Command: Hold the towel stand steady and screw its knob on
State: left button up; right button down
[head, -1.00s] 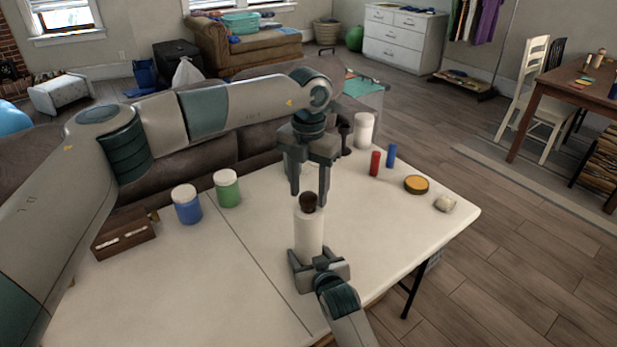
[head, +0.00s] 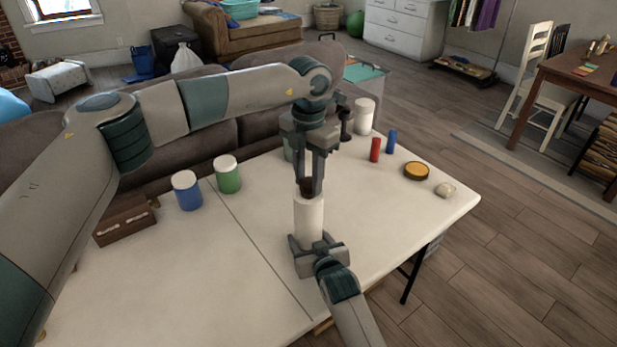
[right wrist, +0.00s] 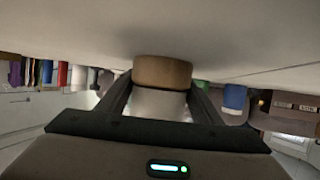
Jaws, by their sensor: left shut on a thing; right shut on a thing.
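The towel stand (head: 308,220) stands upright near the table's front edge, with a white roll around it. Its dark brown knob (head: 306,188) is at the top of the roll; whether its thread is engaged cannot be seen. My left gripper (head: 312,187) points straight down from above and is shut on the knob, its fingers partly covering it. My right gripper (head: 316,249) is shut around the lower part of the white roll. In the right wrist view, the white roll (right wrist: 160,104) is between the fingers, and the stand's round brown base (right wrist: 162,71) shows beyond it.
The white table (head: 215,275) also holds blue (head: 187,192) and green (head: 228,176) jars, a brown box (head: 124,222), red (head: 375,149) and blue (head: 391,141) cylinders, and a yellow-topped round tin (head: 416,170).

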pick_arm(q)
jog(key=m, duration=0.3)
jog(key=o, duration=1.2)
jog(key=shift+r, duration=0.1)
jog(key=shift+r, duration=2.15)
jog(key=shift+r, duration=0.1)
jog(key=shift+c, duration=0.5)
jog(key=shift+r+n, duration=0.85)
jog(key=shift+n, duration=0.45)
jog(key=shift+r+n, duration=0.85)
jog(key=shift+n, duration=0.45)
jog(key=shift+f, duration=0.1)
